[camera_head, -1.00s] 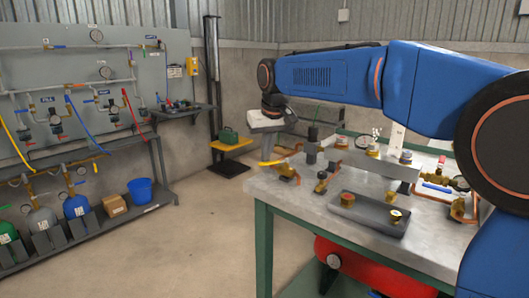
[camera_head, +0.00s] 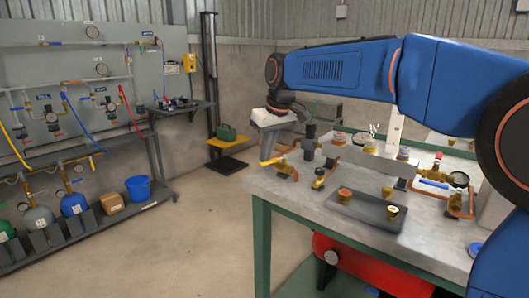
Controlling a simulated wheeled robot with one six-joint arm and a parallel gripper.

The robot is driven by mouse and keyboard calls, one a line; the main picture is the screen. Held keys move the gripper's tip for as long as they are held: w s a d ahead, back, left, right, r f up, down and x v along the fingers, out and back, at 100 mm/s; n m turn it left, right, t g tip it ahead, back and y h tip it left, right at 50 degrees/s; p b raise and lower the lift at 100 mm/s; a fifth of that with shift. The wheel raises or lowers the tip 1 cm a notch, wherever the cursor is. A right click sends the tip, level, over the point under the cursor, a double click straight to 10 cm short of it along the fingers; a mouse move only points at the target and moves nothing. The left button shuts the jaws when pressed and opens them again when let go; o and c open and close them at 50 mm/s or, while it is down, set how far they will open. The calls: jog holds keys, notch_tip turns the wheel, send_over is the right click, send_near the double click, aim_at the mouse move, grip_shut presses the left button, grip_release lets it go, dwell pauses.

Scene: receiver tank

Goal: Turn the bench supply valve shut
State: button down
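A brass valve (camera_head: 286,172) with a yellow lever (camera_head: 273,162) stands at the left edge of the metal-topped bench (camera_head: 290,205); no label on it is readable, so I cannot confirm it is the bench supply valve. The lever points left. My gripper (camera_head: 268,152) hangs above the lever's left end, with its grey fingers pointing down. I cannot tell whether it touches the lever, and the gap between the fingers is hidden.
A dark tray (camera_head: 365,213) with brass fittings lies at the bench front. A grey manifold block (camera_head: 365,160) stands behind it. A valve with a red handle (camera_head: 437,160) is at the right. A red tank (camera_head: 350,262) sits under the bench. The floor at left is clear.

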jog(key=shift+s+d, duration=0.35)
jog(key=shift+s, duration=0.15)
dwell(0.4)
